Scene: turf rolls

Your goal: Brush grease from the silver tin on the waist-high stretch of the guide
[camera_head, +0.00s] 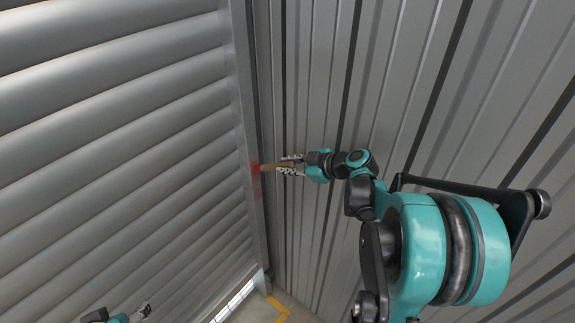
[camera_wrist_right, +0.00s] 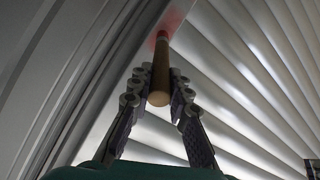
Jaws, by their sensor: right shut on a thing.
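The guide (camera_head: 244,120) is a grey metal channel along the right edge of the slatted shutter. It also shows in the right wrist view (camera_wrist_right: 75,75). A red patch (camera_head: 255,168) marks it partway along. My right gripper (camera_head: 292,166) is shut on a brush with a tan wooden handle (camera_wrist_right: 160,80). The brush points at the guide, and its far end lies over the red patch (camera_wrist_right: 172,18); whether it touches I cannot tell. My left gripper (camera_head: 144,311) is low at the bottom left, away from the guide, its fingers too small to judge. The silver tin is not in view.
The slatted roller shutter (camera_head: 120,130) fills the left side. A ribbed grey metal wall (camera_head: 400,90) stands behind my right arm. Pale floor with a yellow line (camera_head: 278,306) shows at the bottom. The space between the two arms looks clear.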

